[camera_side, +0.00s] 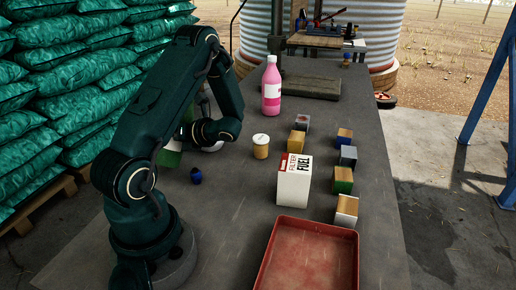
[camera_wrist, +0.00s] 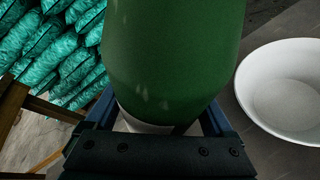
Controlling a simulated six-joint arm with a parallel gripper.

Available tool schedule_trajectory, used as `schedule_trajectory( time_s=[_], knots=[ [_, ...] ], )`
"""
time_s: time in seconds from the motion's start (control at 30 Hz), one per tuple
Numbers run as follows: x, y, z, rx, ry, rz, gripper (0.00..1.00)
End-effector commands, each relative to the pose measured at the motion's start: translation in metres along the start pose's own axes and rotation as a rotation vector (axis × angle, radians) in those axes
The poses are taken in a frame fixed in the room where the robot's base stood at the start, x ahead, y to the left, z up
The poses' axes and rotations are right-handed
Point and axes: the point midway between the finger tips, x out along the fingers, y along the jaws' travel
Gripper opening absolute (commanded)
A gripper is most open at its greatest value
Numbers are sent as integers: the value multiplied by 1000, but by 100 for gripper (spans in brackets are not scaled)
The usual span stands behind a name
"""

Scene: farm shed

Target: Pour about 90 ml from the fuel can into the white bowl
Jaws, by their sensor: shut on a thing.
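The fuel can, a green rounded container with a pale lower end, fills the middle of the wrist view (camera_wrist: 172,60). In the side view its green side (camera_side: 170,156) shows partly behind my arm. My gripper (camera_wrist: 160,125) is shut on the can, with a blue finger on each side. The white bowl (camera_wrist: 285,85) stands right of the can in the wrist view, apart from it; its visible inside looks empty. In the side view only part of the bowl (camera_side: 213,147) shows behind my wrist. The can's mouth is hidden, and I see no stream.
A pink bottle (camera_side: 272,88), a yellow lidded jar (camera_side: 261,146), a FILTER FUEL box (camera_side: 294,180) and several small blocks stand on the table. A red tray (camera_side: 266,280) lies at the front. A small dark blue item (camera_side: 196,175) sits near my arm. Green sacks (camera_side: 60,90) are stacked left.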

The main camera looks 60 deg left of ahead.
Motion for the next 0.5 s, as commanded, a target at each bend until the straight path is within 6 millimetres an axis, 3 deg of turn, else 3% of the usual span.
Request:
schedule_trajectory(
  time_s=[0.5],
  knots=[
    [5, 8, -12, 311, 25, 131, 8]
  ],
)
